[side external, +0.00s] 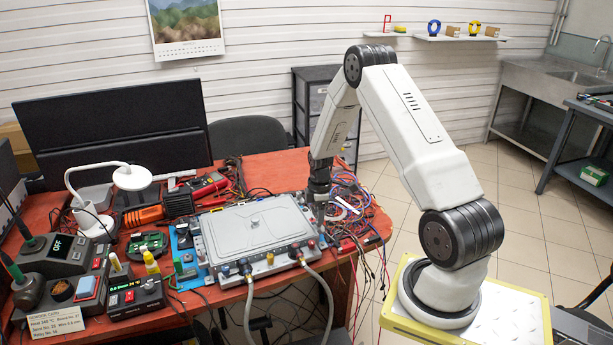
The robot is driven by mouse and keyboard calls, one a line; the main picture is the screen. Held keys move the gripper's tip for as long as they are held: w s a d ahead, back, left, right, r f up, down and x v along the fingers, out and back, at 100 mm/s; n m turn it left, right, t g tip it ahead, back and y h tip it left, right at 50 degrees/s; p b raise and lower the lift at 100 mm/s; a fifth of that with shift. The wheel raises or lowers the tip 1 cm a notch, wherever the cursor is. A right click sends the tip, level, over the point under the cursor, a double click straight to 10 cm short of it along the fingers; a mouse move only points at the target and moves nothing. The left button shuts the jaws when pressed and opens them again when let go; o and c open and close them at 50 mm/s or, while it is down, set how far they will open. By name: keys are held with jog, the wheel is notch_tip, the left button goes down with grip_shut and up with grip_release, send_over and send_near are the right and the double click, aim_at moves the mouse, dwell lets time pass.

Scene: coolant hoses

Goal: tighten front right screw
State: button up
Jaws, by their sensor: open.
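A flat grey metal box with a raised lid (228,232) and a small knob on top lies on the red table. Two pale coolant hoses come off its front side: a left hose (248,305) at a blue-marked fitting (246,269) and a right hose (324,292) at a fitting (295,251). The screws at the box's corners are too small to make out singly. My gripper (320,224) points down at the box's right end, towards the back right, close to its edge. It is open, and I see nothing held in it. I cannot tell if it touches anything.
Tangled wires (349,205) lie right of the box. A desk lamp (131,177) and a dark monitor (115,130) are behind. Space above the lid is clear.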

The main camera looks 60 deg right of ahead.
jog(key=shift+f, duration=1.4)
